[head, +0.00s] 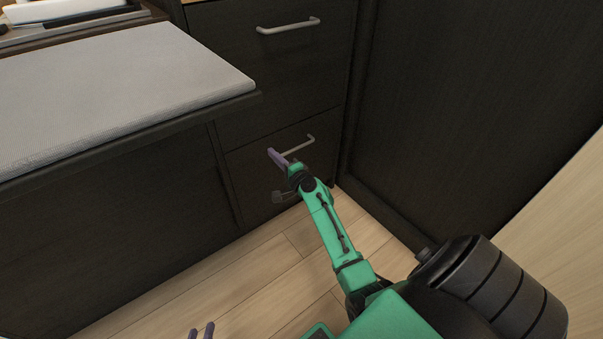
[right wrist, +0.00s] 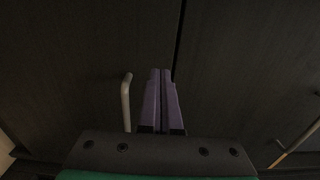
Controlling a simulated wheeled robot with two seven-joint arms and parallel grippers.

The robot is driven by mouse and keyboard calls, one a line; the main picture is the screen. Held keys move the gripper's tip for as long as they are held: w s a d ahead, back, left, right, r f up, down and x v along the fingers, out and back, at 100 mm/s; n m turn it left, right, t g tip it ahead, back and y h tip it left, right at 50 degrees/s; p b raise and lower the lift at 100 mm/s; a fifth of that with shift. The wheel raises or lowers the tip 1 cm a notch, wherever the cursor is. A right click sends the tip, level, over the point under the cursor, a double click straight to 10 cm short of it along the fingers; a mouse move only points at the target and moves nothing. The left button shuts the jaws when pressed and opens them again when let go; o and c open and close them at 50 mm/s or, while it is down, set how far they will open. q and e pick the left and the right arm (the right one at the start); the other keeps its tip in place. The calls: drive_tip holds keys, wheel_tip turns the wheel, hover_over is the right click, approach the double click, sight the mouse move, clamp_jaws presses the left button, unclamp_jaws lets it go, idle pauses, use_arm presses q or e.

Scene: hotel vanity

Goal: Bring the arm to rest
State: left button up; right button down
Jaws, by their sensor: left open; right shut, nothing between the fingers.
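My right arm (head: 325,225), green, reaches from the lower right toward the lower drawer of the dark cabinet. My right gripper (head: 274,156) is at the left end of the lower drawer's handle (head: 298,147). In the right wrist view its purple fingers (right wrist: 161,100) are shut with nothing between them. A pale handle (right wrist: 126,102) stands just left of the fingers there, apart from them in the picture. Whether they touch cannot be told.
The upper drawer with its handle (head: 288,26) looks closed. A grey padded bench top (head: 110,90) juts out at the left. A dark panel (head: 470,90) closes off the right. The wooden floor (head: 235,285) is clear.

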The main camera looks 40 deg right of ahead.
drive_tip(key=s, duration=1)
